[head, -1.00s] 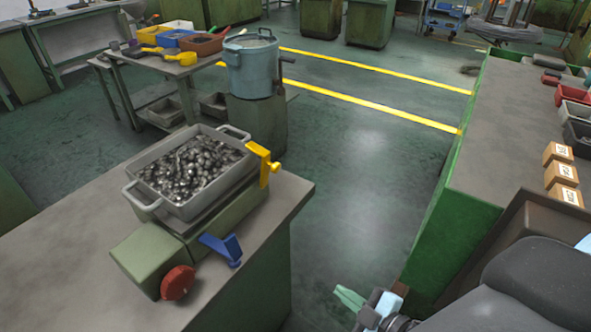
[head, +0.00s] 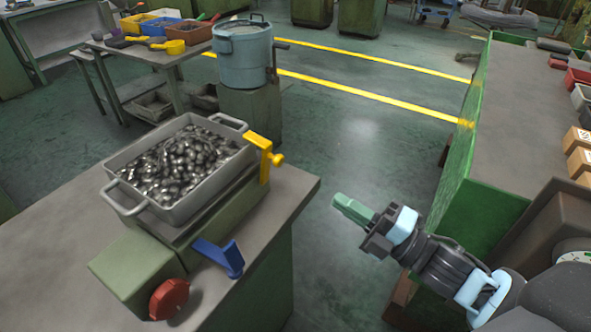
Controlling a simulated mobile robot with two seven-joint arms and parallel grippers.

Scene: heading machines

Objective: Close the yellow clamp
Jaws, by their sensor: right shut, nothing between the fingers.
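The yellow clamp (head: 264,157) is on the far right side of the green machine block (head: 150,262), beside the grey tray. Its upper arm points up and toward the tray, and a small knob sticks out to the right. My right gripper (head: 342,204) is shut and empty. It is to the right of the clamp and clearly apart from it, over the gap between the bench and the green counter. The left gripper is not in view.
The grey tray (head: 122,203) full of dark metal parts sits on the block. A blue clamp (head: 222,258) and a red knob (head: 169,299) are at the near side. A green counter (head: 480,190) stands right. A blue pot (head: 244,58) stands behind. Floor between is clear.

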